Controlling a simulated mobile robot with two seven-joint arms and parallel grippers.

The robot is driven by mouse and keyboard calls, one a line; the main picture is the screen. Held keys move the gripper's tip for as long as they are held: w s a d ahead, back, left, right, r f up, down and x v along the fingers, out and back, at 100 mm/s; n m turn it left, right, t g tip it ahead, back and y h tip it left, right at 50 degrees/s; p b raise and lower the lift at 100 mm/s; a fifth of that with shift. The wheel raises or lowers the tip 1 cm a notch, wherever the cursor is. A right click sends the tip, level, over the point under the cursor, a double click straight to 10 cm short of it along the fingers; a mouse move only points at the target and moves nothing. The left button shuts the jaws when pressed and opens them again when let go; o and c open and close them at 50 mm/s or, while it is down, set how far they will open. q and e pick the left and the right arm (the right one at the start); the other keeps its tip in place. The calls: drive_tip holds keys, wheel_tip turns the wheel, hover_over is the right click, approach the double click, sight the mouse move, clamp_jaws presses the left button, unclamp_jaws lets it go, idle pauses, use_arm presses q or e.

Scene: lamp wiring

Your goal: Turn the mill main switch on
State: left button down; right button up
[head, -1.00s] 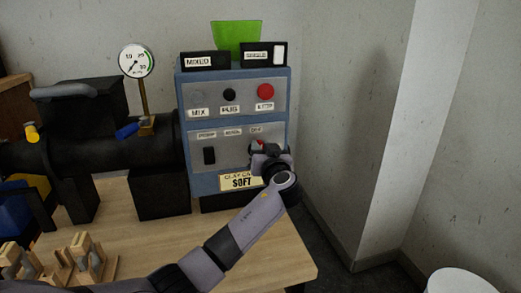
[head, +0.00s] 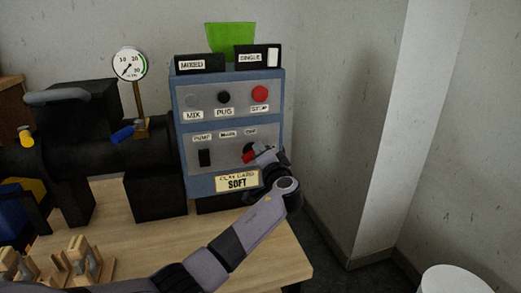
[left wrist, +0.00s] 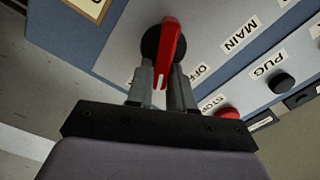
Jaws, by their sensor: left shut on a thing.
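The main switch is a red lever on a round black base (head: 248,157), low on the right of the blue-grey control panel (head: 218,158). In the left wrist view the red lever (left wrist: 170,45) runs from the black base down between my fingers. The labels MAIN (left wrist: 240,35) and OFF (left wrist: 195,72) are beside it. My left gripper (head: 262,155) reaches the switch from the lower right. In the left wrist view my left gripper (left wrist: 161,88) is shut on the lever's end. In the head view it partly covers the switch. My right gripper is not in view.
Above the switch are a red STOP button (head: 260,93) and a black PUG button (head: 224,97). A black rocker (head: 205,158) is to its left. A card reading SOFT (head: 237,181) hangs below. A gauge (head: 129,64) and wooden pieces (head: 80,255) are at left.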

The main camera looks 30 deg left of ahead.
use_arm(q)
drive_tip(key=m+p, duration=0.1)
drive_tip(key=m, duration=0.1)
drive_tip(key=f+m+p, duration=0.1)
drive_tip(key=m, duration=0.2)
drive_tip(key=shift+w+f+m, duration=0.1)
drive_tip(key=shift+m, duration=0.2)
drive_tip(key=shift+d, duration=0.1)
idle(0.3)
drive_tip(key=c, duration=1.1)
unclamp_jaws()
drive_tip(key=shift+v, duration=3.55)
